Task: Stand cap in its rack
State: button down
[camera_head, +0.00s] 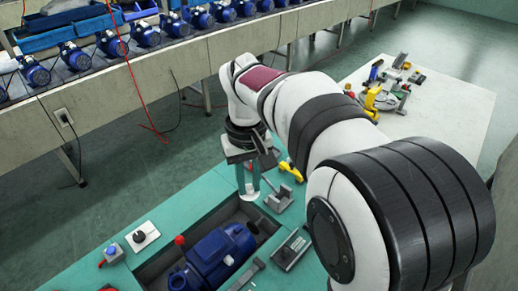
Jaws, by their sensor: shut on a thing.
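My gripper (248,188) points down over the teal bench, beyond the blue pump and close to the bench's far end. It is shut on a small pale thing, which I take to be the cap; the fingers hide most of it and its shape cannot be told. The cap's rack cannot be told for sure. A grey metal bracket (279,198) stands just right of my gripper, and a dark grey block with a light top (291,250) lies nearer, right of the pump.
A blue pump (218,254) lies in a recess in the bench. A red-knobbed lever (180,241), a dial box (143,236) and a blue button box (112,252) stand left. A yellow tool (291,171) lies behind the bracket. A white table (455,110) holds several tools.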

jog(key=s+a+f+n, duration=0.2)
jog(key=a+f, duration=0.1)
jog(key=a, duration=0.4)
jog(key=s+a+f+n, duration=0.2)
jog(key=a, duration=0.5)
jog(key=s+a+f+n, duration=0.2)
jog(key=a+f, duration=0.1)
jog(key=a, duration=0.5)
jog(key=shift+s+a+f+n, duration=0.95)
jog(key=shift+s+a+f, duration=1.4)
jog(key=shift+s, duration=0.55)
jog(key=shift+s+a+f+n, duration=0.9)
jog(key=shift+s+a+f, duration=1.15)
jog(key=shift+s+a, duration=0.7)
jog(key=shift+s+a+f+n, duration=0.95)
jog(key=shift+s+a+f, duration=1.3)
jog(key=shift+s, duration=0.75)
jog(key=shift+f, duration=0.6)
jog(key=c, duration=0.7)
grip_release()
